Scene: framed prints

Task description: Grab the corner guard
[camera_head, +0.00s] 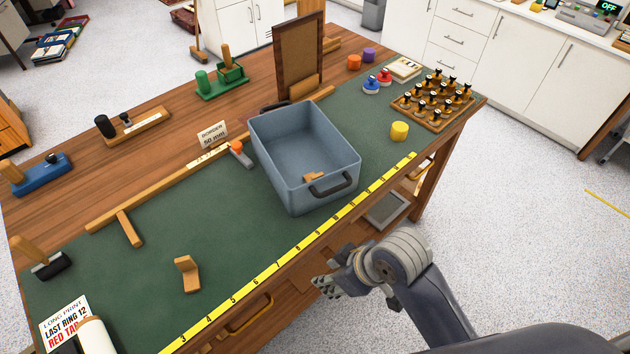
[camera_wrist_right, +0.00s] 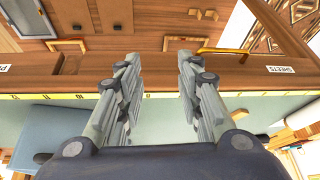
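A small wooden L-shaped corner guard (camera_head: 187,274) stands on the green mat near the table's front edge, at the lower left of the head view. A similar wooden piece (camera_head: 313,177) lies in the grey-blue bin (camera_head: 340,187), partly hidden by its wall. My right gripper (camera_head: 328,287) is off the table's front edge, to the right of the corner guard and apart from it. In the right wrist view its fingers (camera_wrist_right: 160,65) are spread with nothing between them. My left gripper is not in view.
A yellow measuring tape (camera_head: 291,249) runs along the table's front edge. A rack of dark knobs (camera_head: 432,100) is at the right. The mat around the corner guard is clear.

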